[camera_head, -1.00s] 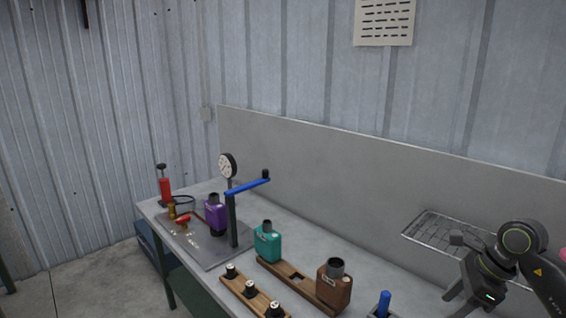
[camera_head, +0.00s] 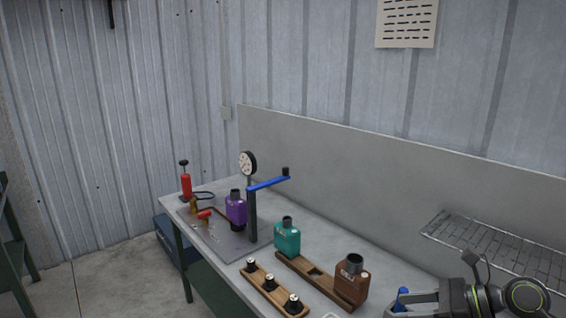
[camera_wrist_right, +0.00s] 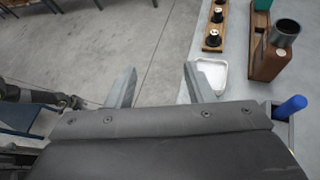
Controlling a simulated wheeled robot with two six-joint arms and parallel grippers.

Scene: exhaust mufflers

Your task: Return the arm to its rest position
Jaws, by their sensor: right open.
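My right gripper (camera_head: 395,307) is at the bottom right of the head view, low beside the bench's front. In the right wrist view its two fingers (camera_wrist_right: 158,82) are spread apart with nothing between them. Bare concrete floor and the bench edge show beyond them. A white tray (camera_wrist_right: 211,75) lies just past the right-hand finger.
The bench (camera_head: 330,243) carries a purple muffler (camera_head: 236,209) by a blue-lever gauge stand (camera_head: 252,215), a teal muffler (camera_head: 287,240) and brown muffler (camera_head: 350,283) in a wooden rack, a strip of black-topped fittings (camera_head: 270,284), and a blue handle (camera_wrist_right: 292,108).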

